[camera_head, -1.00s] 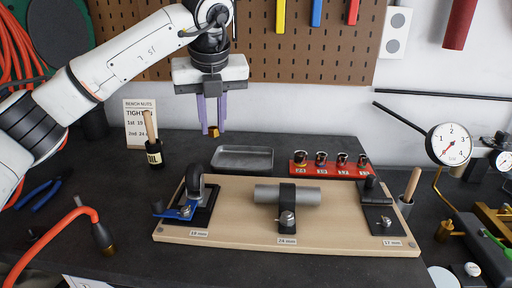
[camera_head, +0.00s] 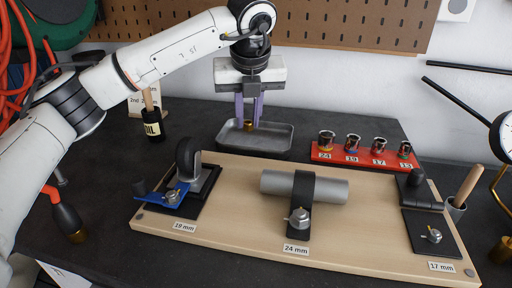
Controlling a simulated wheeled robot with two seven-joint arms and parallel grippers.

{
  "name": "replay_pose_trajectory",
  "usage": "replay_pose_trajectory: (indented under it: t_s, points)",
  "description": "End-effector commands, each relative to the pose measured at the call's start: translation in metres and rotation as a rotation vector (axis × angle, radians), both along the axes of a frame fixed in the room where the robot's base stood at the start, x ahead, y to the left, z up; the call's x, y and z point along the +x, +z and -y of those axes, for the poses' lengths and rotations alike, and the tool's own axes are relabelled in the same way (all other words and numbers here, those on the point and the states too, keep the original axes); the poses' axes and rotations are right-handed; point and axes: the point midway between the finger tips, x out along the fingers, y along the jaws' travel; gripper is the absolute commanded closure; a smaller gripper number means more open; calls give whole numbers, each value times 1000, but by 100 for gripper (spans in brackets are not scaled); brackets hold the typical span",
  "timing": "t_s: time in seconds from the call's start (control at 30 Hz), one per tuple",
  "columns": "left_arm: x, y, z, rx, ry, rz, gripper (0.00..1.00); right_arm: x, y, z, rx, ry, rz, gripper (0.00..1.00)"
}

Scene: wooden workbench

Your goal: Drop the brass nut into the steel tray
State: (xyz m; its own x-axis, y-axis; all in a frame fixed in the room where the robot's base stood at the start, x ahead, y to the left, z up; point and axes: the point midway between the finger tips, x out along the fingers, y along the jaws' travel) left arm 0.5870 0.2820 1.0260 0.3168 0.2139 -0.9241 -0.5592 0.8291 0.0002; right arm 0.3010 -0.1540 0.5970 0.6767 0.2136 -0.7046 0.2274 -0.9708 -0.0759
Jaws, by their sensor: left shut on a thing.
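The brass nut (camera_head: 248,125) is small and gold-brown, held between the purple fingertips of my left gripper (camera_head: 249,118). The gripper points straight down and is shut on the nut. The steel tray (camera_head: 270,149) is a shallow grey rectangular tray behind the wooden board. In the picture the nut shows in front of the tray's inside, left of its middle. I cannot tell its exact height above the tray floor. My right gripper is not in view.
The wooden board (camera_head: 250,238) carries a blue-handled fitting (camera_head: 172,194), a grey pipe in a black clamp (camera_head: 304,188) and a 17 mm fitting (camera_head: 433,236). A red rack (camera_head: 367,159) of sockets stands right of the tray.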

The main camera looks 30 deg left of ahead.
Motion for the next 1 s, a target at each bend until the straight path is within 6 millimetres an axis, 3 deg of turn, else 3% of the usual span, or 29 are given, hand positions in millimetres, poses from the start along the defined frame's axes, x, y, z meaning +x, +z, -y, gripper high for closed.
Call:
replay_pose_trajectory:
  t_s: [0.1, 0.37, 0.4, 0.5, 0.83, 1.0]
  points:
    - [0, -10, 0, 0, 1, 1, 100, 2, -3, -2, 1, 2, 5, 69]
    - [0, -10, 0, 0, 1, 1, 100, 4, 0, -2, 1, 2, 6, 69]
    - [0, -10, 0, 0, 1, 1, 77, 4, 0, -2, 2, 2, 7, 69]
    - [0, -10, 0, 0, 1, 1, 60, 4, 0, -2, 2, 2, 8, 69]
    - [-1, -7, 0, -1, 1, 2, 60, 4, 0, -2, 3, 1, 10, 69]
    - [-7, 13, 5, -1, 0, 4, 60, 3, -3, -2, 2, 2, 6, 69]
